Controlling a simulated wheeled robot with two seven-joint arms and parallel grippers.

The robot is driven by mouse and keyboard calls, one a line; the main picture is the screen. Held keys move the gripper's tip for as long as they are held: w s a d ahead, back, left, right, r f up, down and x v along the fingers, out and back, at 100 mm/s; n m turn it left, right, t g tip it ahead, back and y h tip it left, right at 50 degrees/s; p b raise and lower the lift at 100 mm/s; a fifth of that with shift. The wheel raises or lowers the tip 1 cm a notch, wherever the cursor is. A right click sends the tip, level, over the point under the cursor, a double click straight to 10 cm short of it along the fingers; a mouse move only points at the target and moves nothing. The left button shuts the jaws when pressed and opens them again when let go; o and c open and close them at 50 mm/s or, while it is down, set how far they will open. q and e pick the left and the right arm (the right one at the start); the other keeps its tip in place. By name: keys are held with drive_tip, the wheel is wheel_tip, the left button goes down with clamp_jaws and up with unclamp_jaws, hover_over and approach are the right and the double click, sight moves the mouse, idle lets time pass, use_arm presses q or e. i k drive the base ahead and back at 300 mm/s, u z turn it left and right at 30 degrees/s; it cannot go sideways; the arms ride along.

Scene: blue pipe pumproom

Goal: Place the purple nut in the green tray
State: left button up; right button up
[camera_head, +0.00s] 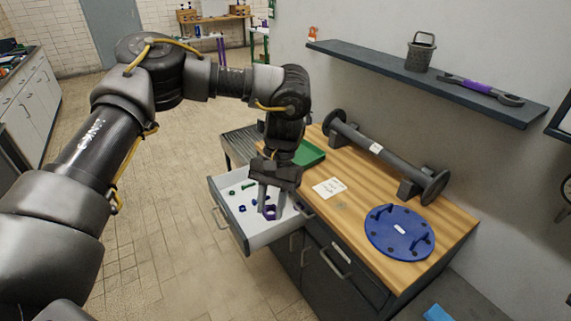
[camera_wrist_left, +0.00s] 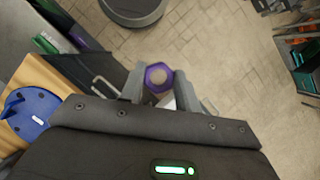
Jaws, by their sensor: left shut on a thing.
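The purple nut (camera_head: 270,212) is held between the fingertips of my left gripper (camera_head: 268,206), above or inside the open drawer (camera_head: 228,212); its exact height is hard to tell. In the left wrist view the purple nut (camera_wrist_left: 159,77) shows between the two grey fingers of my left gripper (camera_wrist_left: 162,84), which are shut on it. The green tray (camera_head: 310,153) lies on the wooden bench top behind my left gripper, partly hidden by my arm. My right gripper is not in view.
The drawer holds several small blue and green pieces (camera_head: 249,187). On the bench (camera_head: 350,230) are a white paper (camera_head: 329,187), a dark flanged pipe (camera_head: 385,155) and a blue round cover (camera_head: 399,232). A wall shelf (camera_head: 430,82) bears a basket (camera_head: 420,54) and a wrench (camera_head: 480,88).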

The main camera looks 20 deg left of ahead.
sight(305, 159)
drive_tip(key=u, duration=2.2)
drive_tip(key=i, duration=1.9)
drive_tip(key=z, duration=4)
